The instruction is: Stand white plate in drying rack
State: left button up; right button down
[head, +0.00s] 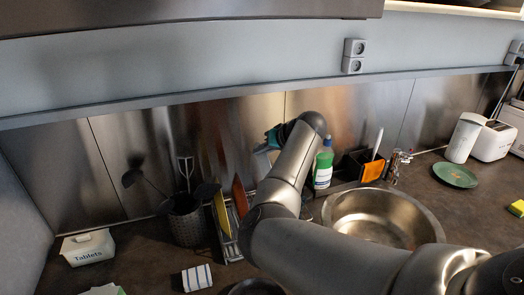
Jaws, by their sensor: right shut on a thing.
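My right arm reaches in from the lower right. Its gripper (273,138) is small in view behind the last arm link, near the back wall above the drying rack. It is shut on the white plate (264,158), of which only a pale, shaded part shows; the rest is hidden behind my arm. The drying rack (226,247) stands on the counter left of the arm, with a yellow board (221,214) and a reddish-brown board (240,198) upright in it. My arm covers the rack's right side. My left gripper is not in view.
A utensil holder (187,222) stands left of the rack. A green-labelled bottle (323,168), a dark caddy and the sink (382,214) are to the right. A striped cloth (197,278) and a dark round dish (252,287) lie in front.

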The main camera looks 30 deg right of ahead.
jog(key=shift+p, duration=1)
dwell(1.2)
jog(key=shift+f+b, duration=2.7)
jog(key=shift+f, duration=2.05)
jog(key=c, duration=0.9)
grip_release()
jog(key=shift+f, duration=0.1)
jog(key=p+v, duration=0.1)
jog(key=v, duration=1.4)
jog(key=shift+r, duration=0.25)
